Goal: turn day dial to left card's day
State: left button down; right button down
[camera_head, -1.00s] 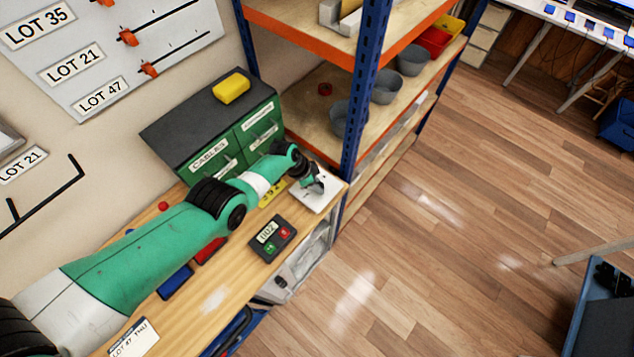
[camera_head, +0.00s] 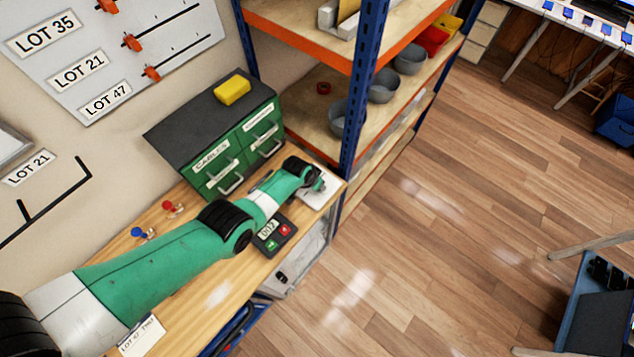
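A card (camera_head: 143,336) at the bottom left of the bench reads "LOT 47 THU", partly covered by my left arm. My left gripper (camera_head: 318,184) is at the bench's far right end, over a white plate (camera_head: 322,198). The gripper and wrist hide most of the plate, so no dial face or day mark can be read there. Whether the gripper touches anything, or is open or shut, is too small to tell. My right gripper is out of view.
My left arm lies along the bench, partly covering a dark counter box (camera_head: 272,236) with green and red buttons. A green drawer cabinet (camera_head: 208,178) stands behind, with a yellow block (camera_head: 232,91) on top. Shelving with an orange-edged shelf (camera_head: 320,54) borders the right end.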

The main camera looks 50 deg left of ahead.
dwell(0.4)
pick_arm(q)
jog(key=shift+c, duration=2.3)
grip_release()
jog(key=p+v, duration=1.1)
jog(key=p, duration=0.2)
jog(key=shift+r, duration=0.3)
